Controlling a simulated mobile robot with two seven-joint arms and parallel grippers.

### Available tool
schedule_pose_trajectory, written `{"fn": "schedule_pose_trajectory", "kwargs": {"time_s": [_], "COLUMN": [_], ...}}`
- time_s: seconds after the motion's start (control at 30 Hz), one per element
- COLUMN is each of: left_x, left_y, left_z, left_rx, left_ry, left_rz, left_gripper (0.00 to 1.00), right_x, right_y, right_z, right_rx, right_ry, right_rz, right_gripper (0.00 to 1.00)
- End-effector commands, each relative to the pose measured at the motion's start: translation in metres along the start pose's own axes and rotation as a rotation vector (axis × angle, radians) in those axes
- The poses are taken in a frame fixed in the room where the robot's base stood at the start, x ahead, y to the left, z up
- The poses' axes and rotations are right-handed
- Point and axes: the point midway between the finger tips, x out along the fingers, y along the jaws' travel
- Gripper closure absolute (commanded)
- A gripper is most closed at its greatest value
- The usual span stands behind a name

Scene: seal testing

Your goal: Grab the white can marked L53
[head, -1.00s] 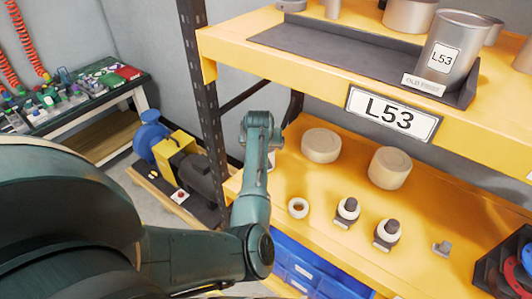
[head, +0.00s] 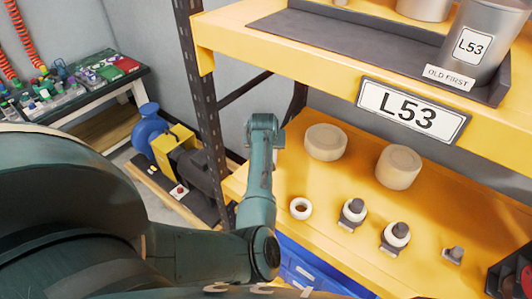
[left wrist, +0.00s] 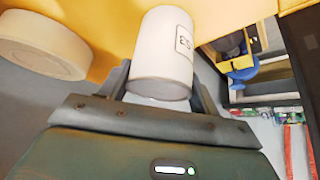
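In the left wrist view a white can (left wrist: 163,50) with a label, partly legible as 53, stands out at top centre. My left gripper (left wrist: 163,98) has its two fingers apart, one on each side of the can's near end. I cannot tell if they touch it. In the head view my left arm comes in from the left and its forearm rises in front of the shelf; its gripper and that can are hidden there. A silver-grey can (head: 478,45) labelled L53 stands on the upper shelf. My right gripper is not in view.
The yellow upper shelf carries a dark tray (head: 345,38) and an L53 sign (head: 411,110). The lower shelf holds two pale round blocks (head: 325,142) (head: 398,167), a white ring (head: 300,208) and small fittings (head: 352,213). A blue and yellow pump (head: 170,150) stands left of the upright.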

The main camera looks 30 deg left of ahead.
Motion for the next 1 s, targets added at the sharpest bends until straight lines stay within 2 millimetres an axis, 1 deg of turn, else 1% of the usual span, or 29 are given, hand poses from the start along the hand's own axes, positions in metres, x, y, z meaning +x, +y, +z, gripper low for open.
{"fn": "schedule_pose_trajectory", "kwargs": {"time_s": [0.03,0.3,0.37,0.63,0.77,1.0], "left_x": [0.0,0.0,0.0,-0.004,-0.018,-0.059], "left_y": [0.0,0.0,0.0,0.0,0.001,0.0], "left_z": [0.0,0.0,0.0,-0.004,-0.014,-0.04], "left_rx": [0.0,0.0,0.0,0.0,-0.001,-0.001], "left_ry": [0.0,0.0,0.0,0.004,0.007,0.008], "left_rz": [0.0,0.0,0.0,0.0,0.001,0.0], "left_gripper": [0.43,0.65,0.7,0.7,0.7,0.7], "right_x": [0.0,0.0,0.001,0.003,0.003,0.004], "right_y": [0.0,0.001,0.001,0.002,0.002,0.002], "right_z": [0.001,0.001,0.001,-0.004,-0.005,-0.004], "right_rx": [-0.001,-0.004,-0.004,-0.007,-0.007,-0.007], "right_ry": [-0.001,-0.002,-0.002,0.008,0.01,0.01], "right_rz": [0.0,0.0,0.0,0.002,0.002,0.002], "right_gripper": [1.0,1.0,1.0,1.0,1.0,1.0]}}
